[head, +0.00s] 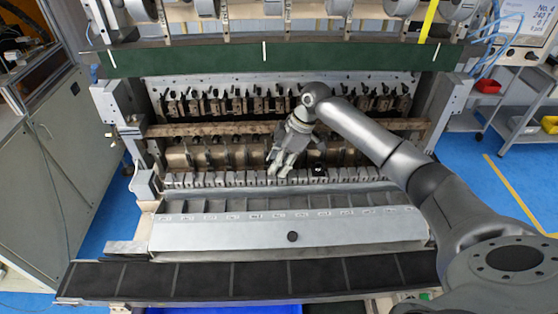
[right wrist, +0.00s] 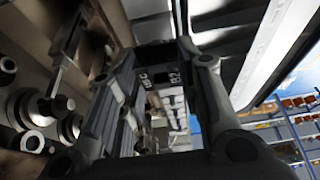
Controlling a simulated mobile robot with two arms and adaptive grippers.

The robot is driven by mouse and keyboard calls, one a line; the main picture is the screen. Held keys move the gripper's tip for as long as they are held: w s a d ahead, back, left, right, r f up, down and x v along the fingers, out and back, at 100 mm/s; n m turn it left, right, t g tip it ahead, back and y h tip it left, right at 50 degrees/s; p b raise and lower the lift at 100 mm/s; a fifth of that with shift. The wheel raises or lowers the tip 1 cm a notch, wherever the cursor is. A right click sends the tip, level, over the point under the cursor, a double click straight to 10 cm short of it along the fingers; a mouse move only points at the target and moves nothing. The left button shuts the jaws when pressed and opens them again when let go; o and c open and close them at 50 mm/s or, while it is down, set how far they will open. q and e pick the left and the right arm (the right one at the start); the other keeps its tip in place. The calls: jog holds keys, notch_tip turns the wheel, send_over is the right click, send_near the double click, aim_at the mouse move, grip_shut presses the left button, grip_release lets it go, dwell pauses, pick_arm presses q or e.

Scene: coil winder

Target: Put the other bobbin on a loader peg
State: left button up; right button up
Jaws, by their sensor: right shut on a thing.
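My right gripper (head: 277,167) reaches down over the row of grey loader blocks (head: 225,179) at the front of the winder. It is shut on a dark thing, probably a bobbin, mostly hidden by the fingers. In the right wrist view a dark piece (right wrist: 156,58) shows between the fingertips. A small black round piece (head: 318,172) sits in the loader row, just right of the gripper. A dark disc (head: 292,236) is on the light grey sloped panel (head: 220,233) below. I cannot tell whether either is a bobbin. My left gripper is not in view.
A dark green beam (head: 200,58) crosses above the loader. Rows of metal winding parts (head: 215,153) lie close behind the gripper. A black segmented ledge (head: 200,277) runs along the front. A grey cabinet (head: 60,160) stands left; shelves with bins (head: 488,86) stand right.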

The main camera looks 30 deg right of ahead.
jog(key=shift+f, duration=0.7)
jog(key=o, duration=0.8)
jog(key=shift+c, duration=0.2)
jog(key=v, duration=0.5)
jog(key=shift+d+r, duration=0.2)
jog(key=shift+d, duration=0.05)
jog(key=s+d, duration=0.1)
jog(key=d, duration=0.2)
jog(key=s+d, duration=0.2)
jog(key=d, duration=0.2)
jog(key=s+d, duration=0.2)
jog(key=d, duration=0.1)
jog(key=shift+s+d+f, duration=0.1)
jog(key=shift+d+f, duration=0.05)
jog(key=shift+f, duration=0.05)
